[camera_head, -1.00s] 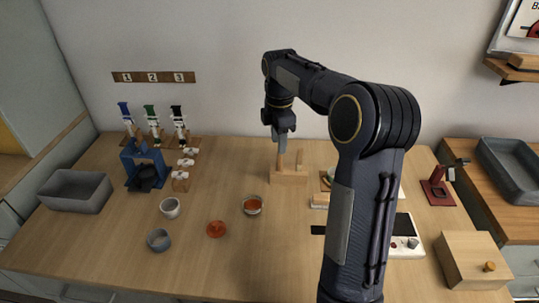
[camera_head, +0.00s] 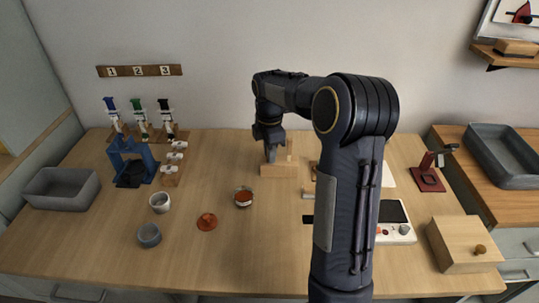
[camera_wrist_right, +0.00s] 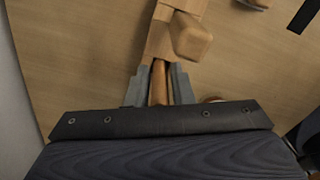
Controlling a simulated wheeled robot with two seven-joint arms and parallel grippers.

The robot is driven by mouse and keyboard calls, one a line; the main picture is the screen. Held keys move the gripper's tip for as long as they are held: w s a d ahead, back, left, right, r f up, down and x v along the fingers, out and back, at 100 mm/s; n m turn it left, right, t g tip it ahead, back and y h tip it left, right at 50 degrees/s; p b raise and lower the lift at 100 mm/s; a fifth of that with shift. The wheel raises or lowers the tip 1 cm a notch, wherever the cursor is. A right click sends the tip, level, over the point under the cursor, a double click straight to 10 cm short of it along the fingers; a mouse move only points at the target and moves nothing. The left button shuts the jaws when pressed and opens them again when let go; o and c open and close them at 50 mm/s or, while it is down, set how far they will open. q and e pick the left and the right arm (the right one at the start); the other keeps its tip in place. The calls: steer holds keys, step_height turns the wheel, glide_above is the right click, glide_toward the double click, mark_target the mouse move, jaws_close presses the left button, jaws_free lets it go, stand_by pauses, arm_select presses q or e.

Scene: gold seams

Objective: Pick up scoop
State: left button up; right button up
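A small wooden stand (camera_head: 279,171) is at the back middle of the table. My right gripper (camera_head: 270,156) is low at it, pointing down. In the right wrist view, a slim wooden handle (camera_wrist_right: 159,84), which looks like the scoop's, lies between the fingers of my right gripper (camera_wrist_right: 159,76). The fingers flank it, with what look like narrow gaps. The wooden stand (camera_wrist_right: 160,40) and a rounded wooden piece (camera_wrist_right: 191,37) lie just beyond the fingertips. The scoop's bowl is not visible. My left gripper is not in view.
A cup with reddish contents (camera_head: 243,197), a red lid (camera_head: 207,222), a white cup (camera_head: 160,203) and a grey cup (camera_head: 149,236) stand left of my arm. A scale (camera_head: 394,222) and wooden box (camera_head: 465,243) are right. The front middle is clear.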

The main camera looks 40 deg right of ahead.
jaws_close()
